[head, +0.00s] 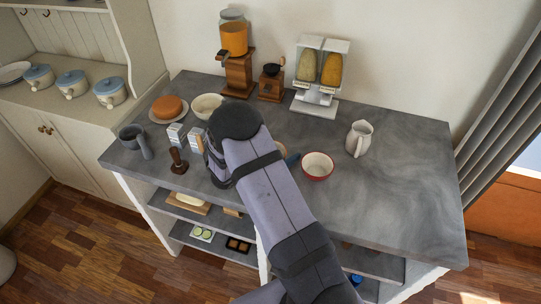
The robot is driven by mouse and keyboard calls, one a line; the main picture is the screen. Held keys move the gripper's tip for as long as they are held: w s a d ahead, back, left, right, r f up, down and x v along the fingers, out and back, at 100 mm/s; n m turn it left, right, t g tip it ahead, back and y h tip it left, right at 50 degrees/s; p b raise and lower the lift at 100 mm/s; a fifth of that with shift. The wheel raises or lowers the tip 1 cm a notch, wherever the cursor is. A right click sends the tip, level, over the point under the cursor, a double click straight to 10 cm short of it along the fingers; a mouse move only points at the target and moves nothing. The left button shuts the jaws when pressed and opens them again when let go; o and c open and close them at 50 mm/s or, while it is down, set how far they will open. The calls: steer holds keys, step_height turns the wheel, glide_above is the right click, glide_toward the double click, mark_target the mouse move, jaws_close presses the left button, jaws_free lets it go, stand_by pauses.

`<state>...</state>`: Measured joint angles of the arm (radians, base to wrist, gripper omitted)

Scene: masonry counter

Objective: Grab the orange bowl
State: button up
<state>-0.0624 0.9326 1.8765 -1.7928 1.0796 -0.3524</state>
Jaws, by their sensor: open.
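No bowl in the head view is plainly orange. A small bowl (318,166) with a red rim and outside and a pale inside stands upright on the counter, just right of my arm. A cream bowl (207,106) stands at the back left.
The grey counter (408,200) is mostly clear at the right, with a white pitcher (359,139). Grinders (236,70) and a twin dispenser (319,75) stand along the back. Cartons (176,135), a tamper (178,160) and a grey mug (131,137) crowd the left.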

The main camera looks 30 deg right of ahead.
steer(key=c, duration=1.3)
steer(key=shift+r, duration=0.2)
steer(key=shift+r+b, duration=1.15)
steer(key=shift+r, duration=3.7)
